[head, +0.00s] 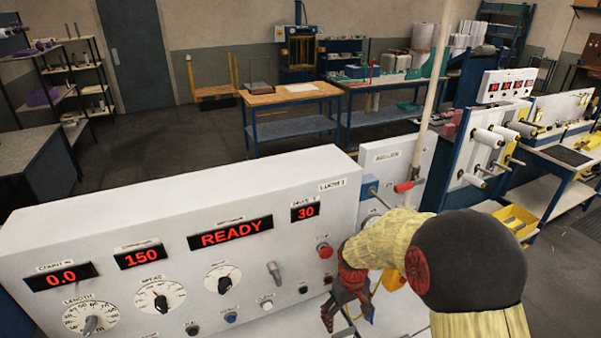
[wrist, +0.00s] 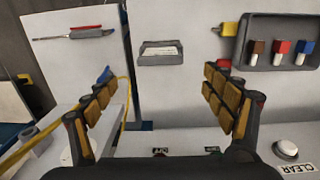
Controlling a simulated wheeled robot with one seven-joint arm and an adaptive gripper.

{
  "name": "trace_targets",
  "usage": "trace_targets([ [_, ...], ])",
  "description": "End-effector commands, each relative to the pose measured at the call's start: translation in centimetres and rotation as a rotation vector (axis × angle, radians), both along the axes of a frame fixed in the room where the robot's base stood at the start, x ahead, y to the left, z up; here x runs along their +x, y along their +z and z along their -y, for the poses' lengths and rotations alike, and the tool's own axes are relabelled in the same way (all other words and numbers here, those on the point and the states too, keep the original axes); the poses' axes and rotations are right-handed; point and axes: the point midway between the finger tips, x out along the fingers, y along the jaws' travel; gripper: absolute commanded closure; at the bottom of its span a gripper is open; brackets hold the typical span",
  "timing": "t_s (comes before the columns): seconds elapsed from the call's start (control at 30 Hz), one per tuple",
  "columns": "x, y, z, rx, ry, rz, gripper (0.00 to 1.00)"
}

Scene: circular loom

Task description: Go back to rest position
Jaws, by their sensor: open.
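My gripper (head: 348,312) is in front of the white control panel (head: 130,215), near its right end, below the red button (head: 324,250). My arm, in a yellow sleeve, comes in from the lower right. In the wrist view my gripper (wrist: 160,100) has its two padded fingers spread wide apart, with nothing between them. The panel's display (head: 230,232) reads READY, and other displays read 0.0, 150 and 30. My arm hides part of the machine at the lower right.
A pale upright pole (head: 432,90) stands beyond my arm. Open floor (head: 170,150) lies behind the panel.

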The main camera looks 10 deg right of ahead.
Motion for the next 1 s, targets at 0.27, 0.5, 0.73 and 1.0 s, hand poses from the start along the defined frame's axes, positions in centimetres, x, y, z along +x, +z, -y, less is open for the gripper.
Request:
trace_targets([
  [0.27, -5.7, 0.8, 0.0, -0.003, -0.116, -0.103, 0.16],
  [0.5, -10.3, 5.2, 0.0, 0.003, -0.207, -0.053, 0.16],
  [0.73, -15.3, 8.3, 0.0, 0.027, -0.273, 0.076, 0.16],
  [1.0, -20.6, 9.4, 0.0, 0.068, -0.300, 0.301, 0.16],
])
